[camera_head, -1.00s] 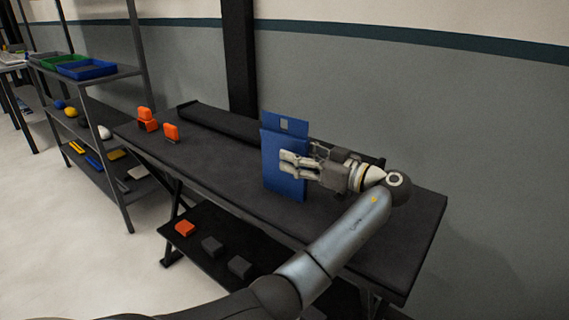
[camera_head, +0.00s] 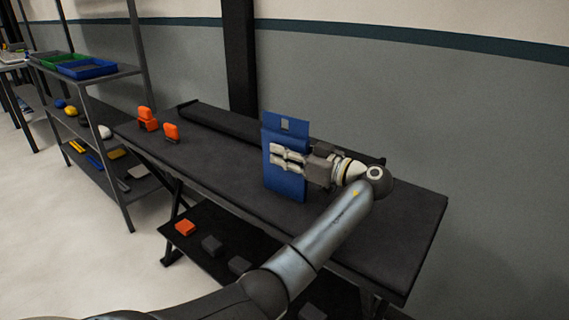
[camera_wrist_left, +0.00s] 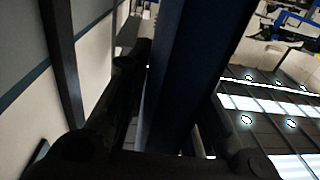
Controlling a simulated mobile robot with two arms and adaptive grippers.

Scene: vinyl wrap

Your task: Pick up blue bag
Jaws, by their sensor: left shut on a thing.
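The blue bag (camera_head: 285,187) is a flat, upright blue piece with a small cut-out near its top, at the dark table's middle in the head view. My left gripper (camera_head: 276,157) comes from the right side of the bag and is shut on it, with its fingers across the bag's face. In the left wrist view the bag (camera_wrist_left: 185,70) is a dark blue band running between the dark fingers. Whether its bottom edge touches the table is hard to tell. My right gripper is not in view.
The dark table (camera_head: 385,225) has orange items (camera_head: 147,119) at its left end and a long black bar (camera_head: 220,122) along the back. Its right end is clear. A shelf rack (camera_head: 105,72) with a blue tray (camera_head: 86,68) stands at left.

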